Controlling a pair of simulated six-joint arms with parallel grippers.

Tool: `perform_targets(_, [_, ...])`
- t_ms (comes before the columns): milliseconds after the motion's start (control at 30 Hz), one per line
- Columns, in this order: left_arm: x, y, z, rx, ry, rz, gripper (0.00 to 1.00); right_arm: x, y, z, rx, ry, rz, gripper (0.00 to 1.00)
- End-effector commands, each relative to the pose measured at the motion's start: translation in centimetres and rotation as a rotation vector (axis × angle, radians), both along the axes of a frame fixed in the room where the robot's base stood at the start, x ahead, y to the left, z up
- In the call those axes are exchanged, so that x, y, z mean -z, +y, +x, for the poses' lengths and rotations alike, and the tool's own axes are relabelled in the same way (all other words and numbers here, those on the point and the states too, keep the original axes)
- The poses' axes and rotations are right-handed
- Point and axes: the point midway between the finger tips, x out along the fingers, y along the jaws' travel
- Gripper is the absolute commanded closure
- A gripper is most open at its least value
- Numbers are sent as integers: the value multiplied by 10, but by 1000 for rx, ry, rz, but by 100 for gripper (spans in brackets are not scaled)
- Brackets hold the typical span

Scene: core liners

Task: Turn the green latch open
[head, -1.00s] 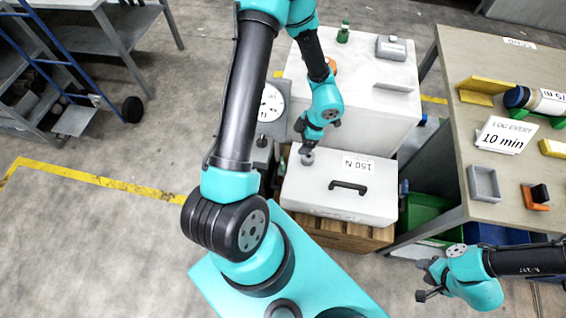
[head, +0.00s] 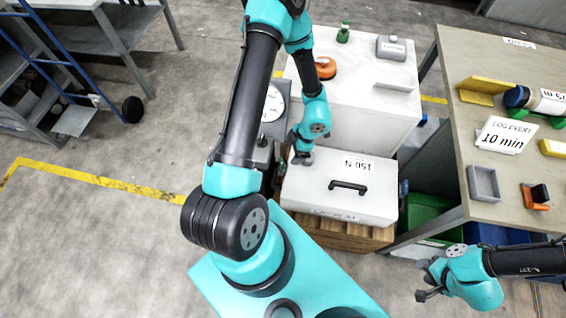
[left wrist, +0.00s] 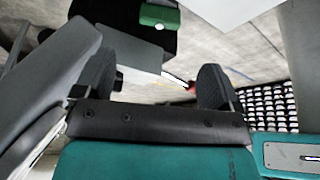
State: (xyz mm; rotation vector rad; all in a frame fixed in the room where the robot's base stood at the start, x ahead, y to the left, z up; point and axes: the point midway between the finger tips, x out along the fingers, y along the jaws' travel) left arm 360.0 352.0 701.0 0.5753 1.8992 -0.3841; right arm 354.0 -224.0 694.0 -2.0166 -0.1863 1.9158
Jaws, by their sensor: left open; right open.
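A green block with a small silver disc (left wrist: 160,17), which looks like the green latch, sits on a black part at the top of the left wrist view. I cannot make it out clearly in the head view. My left gripper (head: 302,157) is over the rear-left corner of the white lidded case (head: 335,208). In the left wrist view its two dark fingers (left wrist: 155,82) stand apart with nothing between them, and the green block lies beyond them. My right gripper (head: 428,281) is open and empty at the lower right, in front of the table.
The case has a black handle (head: 348,186) and stands on a wooden crate (head: 350,237). A dial gauge (head: 272,104) stands behind my left arm. A white cabinet (head: 370,110) is behind the case. The workbench (head: 450,75) holds several items at right. The floor at left is open.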

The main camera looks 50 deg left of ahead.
Motion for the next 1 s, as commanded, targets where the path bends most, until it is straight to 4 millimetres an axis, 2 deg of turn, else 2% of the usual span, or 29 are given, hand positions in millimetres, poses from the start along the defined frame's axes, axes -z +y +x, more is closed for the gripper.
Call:
perform_targets(200, [36, 8, -13, -1, 2, -2, 11, 0, 0, 0, 0, 0, 0, 57])
perform_targets(533, [83, 19, -29, -1, 1, -2, 11, 0, 0, 0, 0, 0, 0, 57])
perform_targets(733, [96, 22, -33, -1, -1, -1, 11, 0, 0, 0, 0, 0, 0, 57])
perform_targets(1000, [96, 22, -33, -1, -1, 0, 11, 0, 0, 0, 0, 0, 0, 57])
